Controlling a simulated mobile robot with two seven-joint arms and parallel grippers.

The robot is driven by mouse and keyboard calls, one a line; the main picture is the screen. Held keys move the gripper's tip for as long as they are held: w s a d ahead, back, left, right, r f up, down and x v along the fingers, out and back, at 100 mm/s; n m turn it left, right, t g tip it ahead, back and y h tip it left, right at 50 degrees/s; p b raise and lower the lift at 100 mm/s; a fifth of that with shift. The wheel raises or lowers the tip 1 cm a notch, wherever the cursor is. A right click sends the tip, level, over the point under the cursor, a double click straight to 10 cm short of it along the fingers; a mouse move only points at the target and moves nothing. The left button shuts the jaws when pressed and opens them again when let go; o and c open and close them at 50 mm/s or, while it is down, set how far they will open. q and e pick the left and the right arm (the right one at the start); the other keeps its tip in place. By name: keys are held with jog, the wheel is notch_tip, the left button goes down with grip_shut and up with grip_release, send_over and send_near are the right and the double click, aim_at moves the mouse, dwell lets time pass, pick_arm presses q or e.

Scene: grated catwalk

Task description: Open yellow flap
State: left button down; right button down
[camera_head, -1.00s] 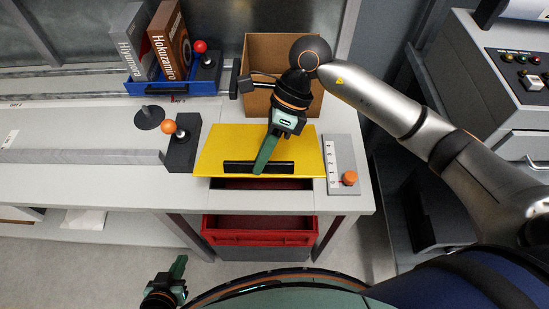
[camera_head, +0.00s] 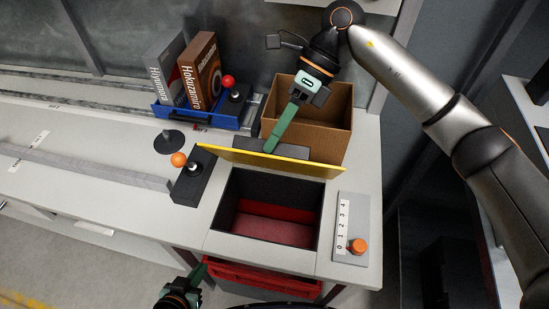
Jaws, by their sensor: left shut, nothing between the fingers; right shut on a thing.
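The yellow flap (camera_head: 315,167) is tilted up, hinged along the far side of a dark square opening (camera_head: 238,205) in the white table. I see it nearly edge-on. Its black handle (camera_head: 291,149) shows above its top edge, on the far side. My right gripper (camera_head: 271,147) is shut at the handle, its green fingers coming down from above right. The exact contact is partly hidden by the flap. My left gripper (camera_head: 197,281) is shut and empty, low at the bottom of the picture, in front of the table.
A cardboard box (camera_head: 330,118) stands right behind the flap. A black box with an orange-knobbed lever (camera_head: 187,190) is left of the opening. A numbered slider panel (camera_head: 348,225) is to its right. A red crate (camera_head: 262,276) sits below. A blue bin (camera_head: 200,116) holds books.

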jog(key=w+d+b, duration=0.1)
jog(key=w+d, duration=0.1)
jog(key=w, duration=0.3)
jog(key=shift+w+f, duration=0.2)
jog(key=shift+w, duration=0.15)
jog(key=c, duration=1.1)
grip_release()
jog(key=shift+o, duration=1.1)
jog(key=shift+w+f, duration=0.1)
jog(key=shift+w, duration=0.1)
jog(key=shift+s, duration=0.1)
jog(key=v, duration=1.3)
jog(key=shift+s+a+r+p, duration=0.15)
jog(key=shift+a+r+p, duration=0.1)
jog(key=shift+r+p, duration=0.2)
